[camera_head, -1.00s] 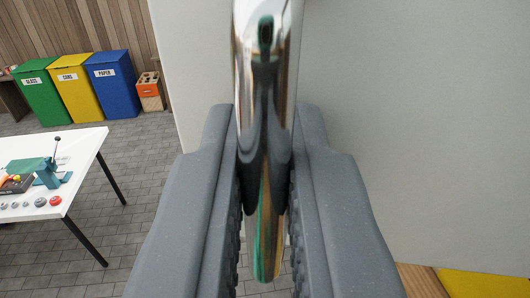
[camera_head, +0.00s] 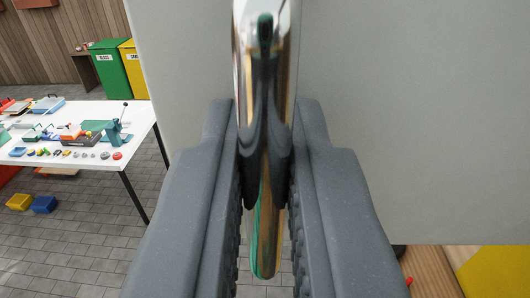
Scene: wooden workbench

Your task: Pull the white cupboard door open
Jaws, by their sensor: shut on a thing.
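The white cupboard door (camera_head: 410,110) fills the upper right and middle of the view as a plain pale panel, with its left edge near the left third. A shiny chrome bar handle (camera_head: 266,60) runs down the middle of the view. My gripper (camera_head: 265,160) is shut on the handle, with one grey finger on each side of it. The fingers hide part of the door behind them. The door's hinge side is not visible.
A white table (camera_head: 140,115) with small tools and parts stands at left. Green (camera_head: 112,70) and yellow (camera_head: 130,60) bins stand behind it. Grey tiled floor (camera_head: 80,240) is open below. A wooden surface (camera_head: 432,268) and a yellow thing (camera_head: 495,272) show below the door.

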